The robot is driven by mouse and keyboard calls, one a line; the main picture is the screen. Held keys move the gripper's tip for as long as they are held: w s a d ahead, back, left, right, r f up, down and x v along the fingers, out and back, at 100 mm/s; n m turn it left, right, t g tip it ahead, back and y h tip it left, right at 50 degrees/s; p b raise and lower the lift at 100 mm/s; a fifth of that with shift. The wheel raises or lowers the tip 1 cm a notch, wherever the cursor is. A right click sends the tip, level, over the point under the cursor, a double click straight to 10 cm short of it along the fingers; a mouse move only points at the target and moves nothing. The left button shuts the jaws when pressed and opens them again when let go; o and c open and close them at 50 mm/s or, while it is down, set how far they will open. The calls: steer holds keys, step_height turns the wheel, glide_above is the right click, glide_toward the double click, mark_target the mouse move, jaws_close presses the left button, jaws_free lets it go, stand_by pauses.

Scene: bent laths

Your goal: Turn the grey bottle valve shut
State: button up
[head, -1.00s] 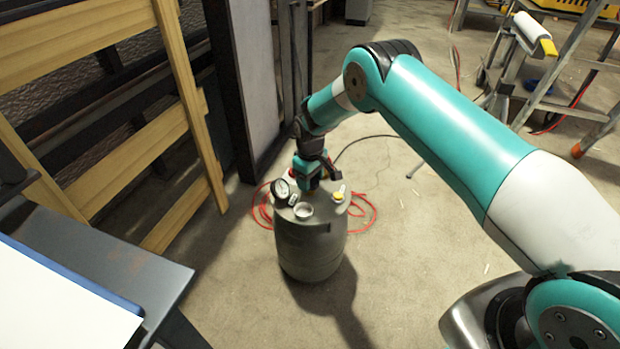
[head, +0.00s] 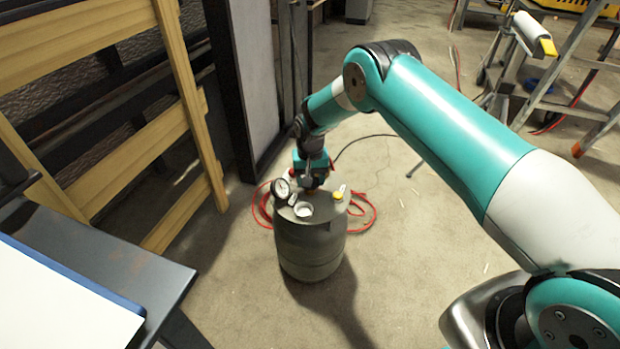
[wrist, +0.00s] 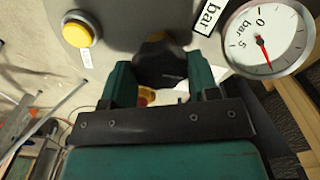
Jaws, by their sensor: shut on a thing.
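The grey bottle (head: 310,245) is a squat grey vessel standing upright on the floor. My gripper (head: 313,186) is over the back of its top, pointing down. In the wrist view, my gripper's teal fingers (wrist: 160,80) are shut on a dark valve knob (wrist: 160,62), one on each side. The knob is mostly hidden in the head view. A round white gauge (head: 281,188) stands at the left of the top. In the wrist view, the gauge (wrist: 268,40) has a red needle and the word bar beside it.
A yellow button (head: 338,196) and a pale round cap (head: 303,210) are on the bottle's top. A red hose (head: 364,215) lies around it on the floor. A wooden frame (head: 185,120) stands at the left, a dark table (head: 110,255) at the front left.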

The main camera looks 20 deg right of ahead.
steer(key=shift+m, duration=0.4)
steer(key=o, duration=0.9)
steer(key=shift+r, duration=0.1)
step_height(320, 180, up, 17)
steer(key=p, duration=0.4)
steer(key=shift+r, duration=0.15)
steer(key=shift+r, duration=0.1)
